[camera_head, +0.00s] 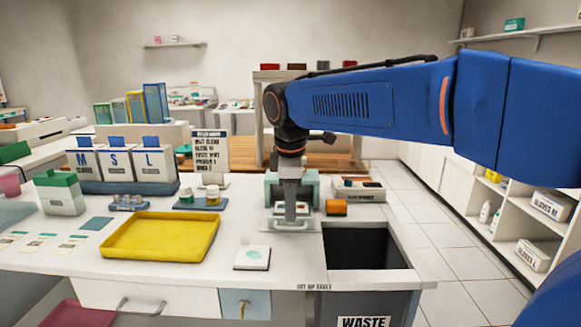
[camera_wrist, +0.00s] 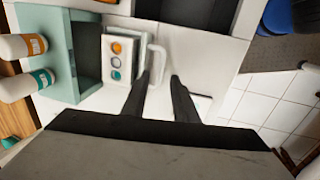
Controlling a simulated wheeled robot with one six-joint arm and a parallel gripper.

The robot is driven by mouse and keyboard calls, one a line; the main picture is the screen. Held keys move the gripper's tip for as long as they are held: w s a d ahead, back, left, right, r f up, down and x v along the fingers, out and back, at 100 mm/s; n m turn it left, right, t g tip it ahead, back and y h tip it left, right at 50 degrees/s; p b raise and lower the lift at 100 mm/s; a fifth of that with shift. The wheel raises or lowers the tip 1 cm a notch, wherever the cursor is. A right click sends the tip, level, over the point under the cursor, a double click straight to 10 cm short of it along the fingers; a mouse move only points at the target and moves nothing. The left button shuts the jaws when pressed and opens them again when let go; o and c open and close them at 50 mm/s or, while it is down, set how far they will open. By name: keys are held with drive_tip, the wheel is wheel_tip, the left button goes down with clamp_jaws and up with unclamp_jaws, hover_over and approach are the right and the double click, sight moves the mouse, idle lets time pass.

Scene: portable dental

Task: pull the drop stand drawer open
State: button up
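The mint-green drop stand (camera_head: 273,181) stands on the counter, partly hidden behind my gripper (camera_head: 291,218). In the wrist view the drop stand (camera_wrist: 60,55) is at the left, with a dark recess. How far the drawer stands out is hard to tell. My gripper (camera_wrist: 160,76) points down, its two dark fingers apart. The lower end of the handle shows between the fingertips; contact is not clear.
Two white bottles (camera_wrist: 22,46) are beside the stand. A yellow tray (camera_head: 160,238) and a white pad (camera_head: 252,257) lie left of my gripper. A dark waste opening (camera_head: 360,247) is cut into the counter at right.

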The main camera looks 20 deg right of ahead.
wheel_tip(320, 180, up, 13)
drive_tip(key=s, duration=0.2)
drive_tip(key=shift+a+f, duration=0.2)
drive_tip(key=shift+a, duration=0.1)
drive_tip(key=shift+s, duration=0.1)
